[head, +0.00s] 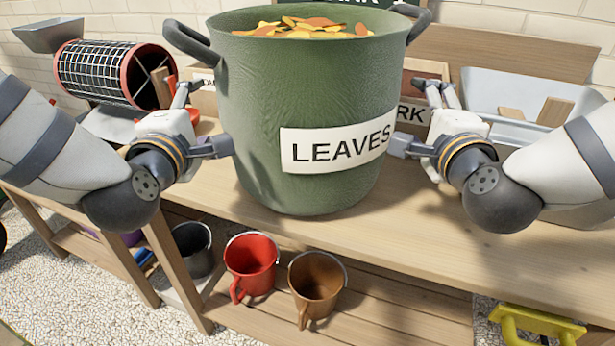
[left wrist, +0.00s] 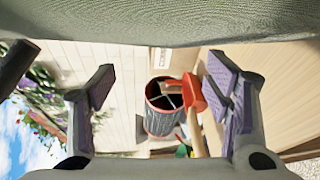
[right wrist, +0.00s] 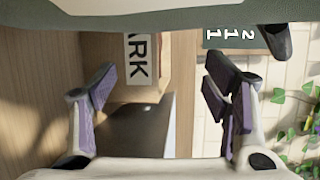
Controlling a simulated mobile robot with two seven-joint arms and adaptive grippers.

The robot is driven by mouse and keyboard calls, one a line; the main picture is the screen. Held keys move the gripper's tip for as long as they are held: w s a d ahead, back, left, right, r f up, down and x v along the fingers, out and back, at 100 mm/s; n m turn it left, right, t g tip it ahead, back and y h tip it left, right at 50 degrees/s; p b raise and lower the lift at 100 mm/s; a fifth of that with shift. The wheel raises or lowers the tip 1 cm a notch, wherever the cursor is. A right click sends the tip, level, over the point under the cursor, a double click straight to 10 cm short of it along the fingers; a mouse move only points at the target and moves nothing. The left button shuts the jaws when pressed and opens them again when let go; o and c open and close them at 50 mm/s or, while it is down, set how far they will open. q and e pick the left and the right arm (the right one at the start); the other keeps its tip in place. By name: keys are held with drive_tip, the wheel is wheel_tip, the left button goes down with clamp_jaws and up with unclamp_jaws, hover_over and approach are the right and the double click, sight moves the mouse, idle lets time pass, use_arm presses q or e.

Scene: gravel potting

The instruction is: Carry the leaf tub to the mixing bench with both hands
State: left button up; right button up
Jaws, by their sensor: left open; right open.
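The leaf tub (head: 250,110) is a large green pot with a LEAVES label and orange and yellow leaves inside. It is upright over the wooden bench (head: 440,240), and its base appears to rest on the top. My left gripper (head: 203,118) is open beside the tub's left wall, below the dark left handle (head: 190,42). My right gripper (head: 420,118) is open beside the right wall, below the right handle (head: 421,22). In the left wrist view the tub wall (left wrist: 160,18) crosses the top, with nothing between the fingers. The right wrist view also shows its wall (right wrist: 180,18) and empty fingers.
A mesh drum sieve (head: 100,72) stands at the back left. A grey metal tray (head: 510,90) and a box partly labelled RK (head: 412,110) are behind on the right. Red (head: 251,262) and brown (head: 317,280) buckets stand on the lower shelf. The bench front is clear.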

use_arm(q)
drive_tip(key=s, duration=0.7)
drive_tip(key=shift+s+r, duration=0.15)
drive_tip(key=shift+r, duration=0.3)
use_arm(e)
drive_tip(key=s+r, duration=0.1)
drive_tip(key=s, duration=0.6)
drive_tip(key=shift+s, duration=0.3)
